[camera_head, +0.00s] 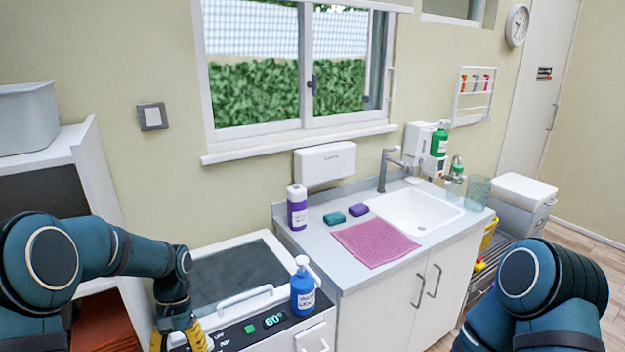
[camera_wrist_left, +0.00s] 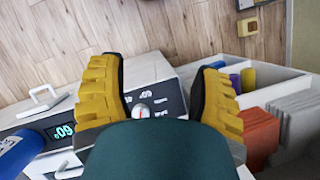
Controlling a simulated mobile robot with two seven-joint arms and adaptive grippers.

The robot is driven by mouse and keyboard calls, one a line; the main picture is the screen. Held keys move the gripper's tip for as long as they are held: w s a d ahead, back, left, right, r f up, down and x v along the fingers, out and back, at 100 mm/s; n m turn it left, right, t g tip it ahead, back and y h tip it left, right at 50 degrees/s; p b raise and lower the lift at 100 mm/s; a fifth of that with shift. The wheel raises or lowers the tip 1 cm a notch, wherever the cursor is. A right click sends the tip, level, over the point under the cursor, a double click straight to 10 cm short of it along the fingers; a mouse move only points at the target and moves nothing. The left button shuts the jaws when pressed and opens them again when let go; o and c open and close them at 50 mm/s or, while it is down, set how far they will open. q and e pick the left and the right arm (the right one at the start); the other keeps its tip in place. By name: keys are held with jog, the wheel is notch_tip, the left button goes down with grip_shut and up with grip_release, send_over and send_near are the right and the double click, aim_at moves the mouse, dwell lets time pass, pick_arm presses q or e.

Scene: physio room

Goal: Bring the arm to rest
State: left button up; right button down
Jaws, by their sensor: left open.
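My left arm (camera_head: 130,253) comes in from the left in the head view, bent at the elbow with its forearm pointing down. My left gripper (camera_head: 180,340) hangs at the bottom edge beside the left end of the white unit with the 60° display. In the left wrist view the two yellow fingers of the gripper (camera_wrist_left: 160,95) stand wide apart with nothing between them. Beyond them are a control dial (camera_wrist_left: 141,111) and floor. My right arm (camera_head: 545,290) shows at the lower right of the head view; its gripper is out of the picture.
A blue pump bottle (camera_head: 303,290) stands on the white unit (camera_head: 240,325), right of my left gripper. A purple bottle (camera_head: 297,208), two soap-like blocks and a pink mat (camera_head: 374,243) are on the sink counter. Shelving (camera_head: 92,165) stands behind my left arm.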

pick_arm(q)
jog(key=s+d+f+t+h, duration=0.2)
jog(key=d+f, duration=0.6)
jog(key=f, duration=0.3)
jog(key=s+d+f+t+h, duration=0.1)
jog(key=s+d+f+t, duration=0.3)
jog(key=s+d+f, duration=0.3)
jog(key=s+d, duration=0.2)
jog(key=s, duration=0.2)
jog(key=shift+s+d+n, duration=0.15)
jog(key=shift+d+n, duration=0.15)
jog(key=shift+d, duration=0.05)
dwell(0.4)
